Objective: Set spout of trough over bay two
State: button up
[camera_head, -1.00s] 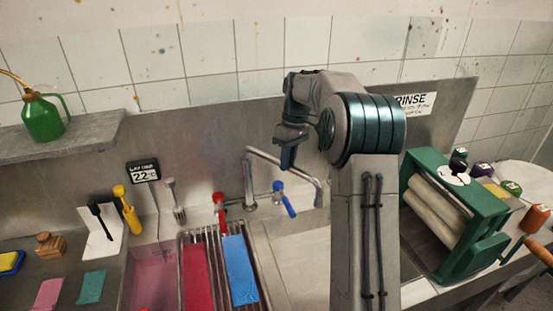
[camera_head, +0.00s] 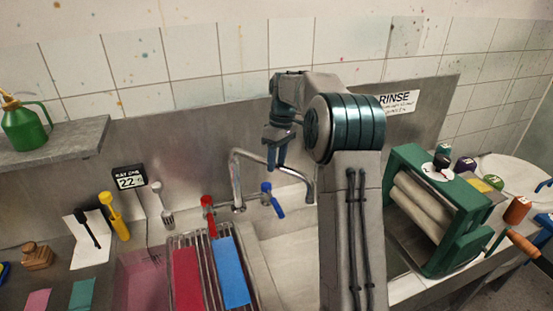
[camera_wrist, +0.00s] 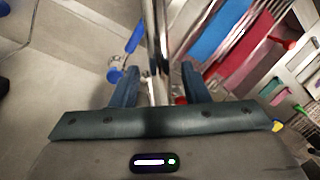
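The trough's chrome spout (camera_head: 272,165) rises from the back of the sink and reaches right, its end over the pale basin (camera_head: 283,250). It has a red tap lever (camera_head: 208,215) on the left and a blue one (camera_head: 272,200) on the right. My gripper (camera_head: 277,158) is by the spout's upper run, pointing down. In the wrist view my gripper (camera_wrist: 158,78) is open, and the spout (camera_wrist: 156,35) shows between its two blue fingers. I cannot tell whether the fingers reach around the pipe. No bay number is readable.
A wire rack (camera_head: 205,262) with red and blue cloths lies left of the basin, beside a pink bay (camera_head: 140,280). A green roller press (camera_head: 440,205) stands on the right. A shelf (camera_head: 50,150) with a green can juts out at left.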

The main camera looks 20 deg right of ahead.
notch_tip(320, 180, up, 14)
jog(key=w+d, duration=0.1)
jog(key=d, duration=0.1)
jog(key=shift+w+f, duration=0.25)
jog(key=shift+w, duration=0.1)
dwell(0.6)
